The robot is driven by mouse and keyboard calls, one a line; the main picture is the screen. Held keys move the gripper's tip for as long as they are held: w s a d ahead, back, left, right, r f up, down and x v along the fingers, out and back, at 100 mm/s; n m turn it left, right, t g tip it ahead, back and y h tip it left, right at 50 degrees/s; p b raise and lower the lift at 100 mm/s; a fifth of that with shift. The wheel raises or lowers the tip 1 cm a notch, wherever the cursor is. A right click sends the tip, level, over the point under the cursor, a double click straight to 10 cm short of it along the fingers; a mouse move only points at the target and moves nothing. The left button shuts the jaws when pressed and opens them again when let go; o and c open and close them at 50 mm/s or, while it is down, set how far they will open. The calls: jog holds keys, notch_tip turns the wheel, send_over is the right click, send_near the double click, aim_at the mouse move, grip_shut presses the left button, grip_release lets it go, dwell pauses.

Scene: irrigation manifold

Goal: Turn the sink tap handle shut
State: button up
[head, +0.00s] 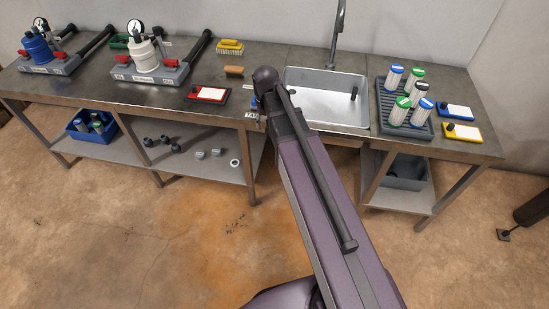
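The sink (309,107) is a steel basin set into the right part of the bench. Its grey gooseneck tap (339,28) rises behind the basin, and the top of the spout is cut off by the frame's upper edge. I cannot make out the tap handle. My purple arm reaches up from the bottom of the head view to the sink's left edge and covers part of the bench there. My gripper does not show. A small blue item (253,100) shows just left of my arm, partly hidden, above a label on the bench front.
A dark rack (379,111) with several green- and blue-capped jars stands right of the sink, beside blue and yellow trays. A red tray (208,94), sponge (234,71) and brush (230,47) lie left. Two pump units stand farther left. The floor in front is clear.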

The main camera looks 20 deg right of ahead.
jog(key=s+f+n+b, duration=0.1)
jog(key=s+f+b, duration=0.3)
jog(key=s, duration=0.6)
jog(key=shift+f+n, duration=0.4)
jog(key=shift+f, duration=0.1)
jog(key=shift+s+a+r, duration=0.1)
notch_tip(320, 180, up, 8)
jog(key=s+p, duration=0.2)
jog(key=p, duration=0.5)
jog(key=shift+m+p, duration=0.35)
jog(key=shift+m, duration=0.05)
dwell(0.5)
